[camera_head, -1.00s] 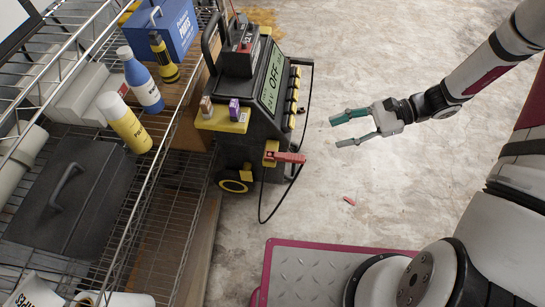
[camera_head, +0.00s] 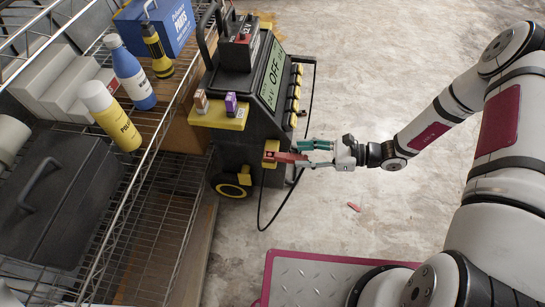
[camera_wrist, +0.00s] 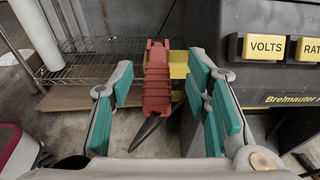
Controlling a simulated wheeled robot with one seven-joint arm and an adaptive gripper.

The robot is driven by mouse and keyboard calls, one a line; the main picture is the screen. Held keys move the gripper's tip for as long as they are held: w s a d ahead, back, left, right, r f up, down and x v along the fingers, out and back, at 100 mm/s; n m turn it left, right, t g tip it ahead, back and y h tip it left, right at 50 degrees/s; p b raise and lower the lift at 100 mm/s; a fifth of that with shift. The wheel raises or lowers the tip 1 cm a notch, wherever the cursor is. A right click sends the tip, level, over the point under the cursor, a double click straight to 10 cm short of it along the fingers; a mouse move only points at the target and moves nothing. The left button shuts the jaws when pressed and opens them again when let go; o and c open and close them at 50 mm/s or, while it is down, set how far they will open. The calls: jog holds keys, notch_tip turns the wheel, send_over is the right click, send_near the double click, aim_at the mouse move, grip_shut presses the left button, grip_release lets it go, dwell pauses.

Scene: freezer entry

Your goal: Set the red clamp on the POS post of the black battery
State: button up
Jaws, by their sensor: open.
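The red clamp (camera_head: 283,157) sits at a yellow holder (camera_head: 269,151) on the side of the black wheeled charger (camera_head: 230,140). In the wrist view the clamp (camera_wrist: 157,82) points away from me, with a dark cable below it. My gripper (camera_head: 312,154) is open at the clamp's near end. In the wrist view its teal-padded fingers (camera_wrist: 163,90) stand on either side of the clamp, with gaps visible. A small black box with a red part (camera_head: 238,48), possibly the battery, is on top of the charger. No POS mark is readable.
A wire shelf (camera_head: 120,225) at left holds a black case (camera_head: 50,200), a blue bottle (camera_head: 131,75), a yellow bottle (camera_head: 110,118) and a blue parts box (camera_head: 165,25). The charger's display (camera_head: 273,75) reads OFF. A small red piece (camera_head: 353,207) lies on open floor.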

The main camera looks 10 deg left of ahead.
aim_at(287, 155)
jog(key=shift+a+f+b, duration=0.25)
jog(key=shift+a+b, duration=0.1)
jog(key=shift+a, duration=0.6)
jog(key=shift+a+f+b, duration=0.25)
jog(key=shift+a+b, duration=0.15)
jog(key=shift+a, duration=0.5)
jog(key=shift+a+f+b, duration=0.25)
jog(key=shift+a+b, duration=0.1)
jog(key=shift+a, duration=0.6)
grip_shut()
